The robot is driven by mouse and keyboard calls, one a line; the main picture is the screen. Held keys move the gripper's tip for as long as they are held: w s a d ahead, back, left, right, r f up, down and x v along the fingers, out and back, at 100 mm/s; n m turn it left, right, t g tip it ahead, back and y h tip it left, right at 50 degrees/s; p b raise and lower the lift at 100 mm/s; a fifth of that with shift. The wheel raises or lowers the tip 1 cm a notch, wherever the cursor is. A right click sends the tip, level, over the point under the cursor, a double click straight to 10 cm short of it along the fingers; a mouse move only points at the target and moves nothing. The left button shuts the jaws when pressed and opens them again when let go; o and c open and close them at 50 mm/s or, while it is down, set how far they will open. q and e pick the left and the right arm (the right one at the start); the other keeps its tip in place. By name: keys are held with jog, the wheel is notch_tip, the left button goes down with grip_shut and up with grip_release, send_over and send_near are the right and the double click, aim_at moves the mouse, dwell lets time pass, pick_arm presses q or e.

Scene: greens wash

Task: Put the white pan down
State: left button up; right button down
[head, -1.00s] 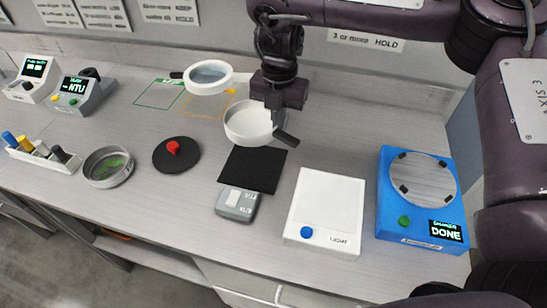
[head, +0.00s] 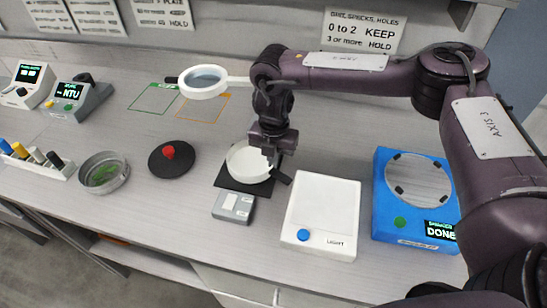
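The white pan (head: 246,164), round and shallow with a short dark handle (head: 281,177), is level over the black square mat (head: 231,184). The mat's edges show around it; I cannot tell whether the pan touches it or hovers just above. My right gripper (head: 270,156) points down at the pan's right rim and appears shut on it; its fingertips are partly hidden by the gripper body and rim. My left gripper is not in view.
A grey readout unit (head: 234,206) lies in front of the mat. A white light box (head: 323,216) and a blue device (head: 412,200) stand right.

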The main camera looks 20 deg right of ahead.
jog(key=shift+f, duration=0.15)
jog(key=c, duration=1.7)
grip_release()
notch_tip(320, 180, up, 12)
jog(key=shift+r+b, duration=0.2)
jog(key=shift+b, duration=0.25)
